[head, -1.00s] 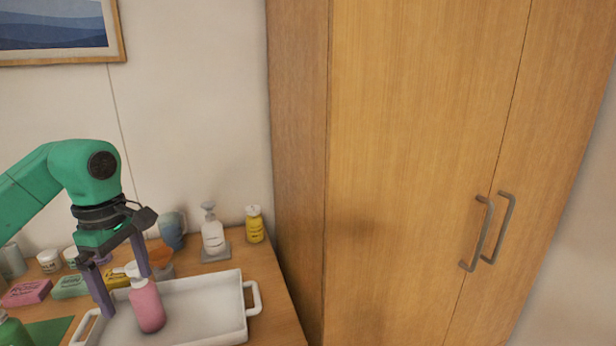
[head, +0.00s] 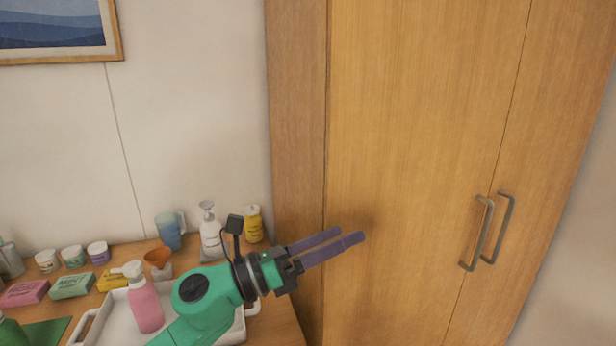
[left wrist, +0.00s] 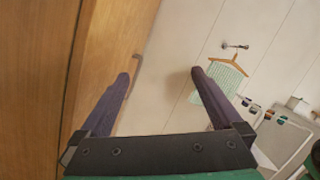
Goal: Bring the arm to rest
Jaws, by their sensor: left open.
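My left gripper (head: 350,235) is open and empty, its two purple fingers pointing right in front of the wooden wardrobe (head: 410,130). The green arm reaches over the tray's right part from below. In the left wrist view the fingers (left wrist: 160,82) are spread apart with nothing between them. A pink pump bottle (head: 146,308) stands upright in the white tray (head: 100,318), left of my arm. My right gripper is not in view.
A white pump bottle (head: 210,238), a yellow bottle (head: 253,225) and a blue mug (head: 169,232) stand at the table's back. Soap bars (head: 72,286) and small jars lie left. The left wrist view shows a hanger with a cloth (left wrist: 226,78) on the wall.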

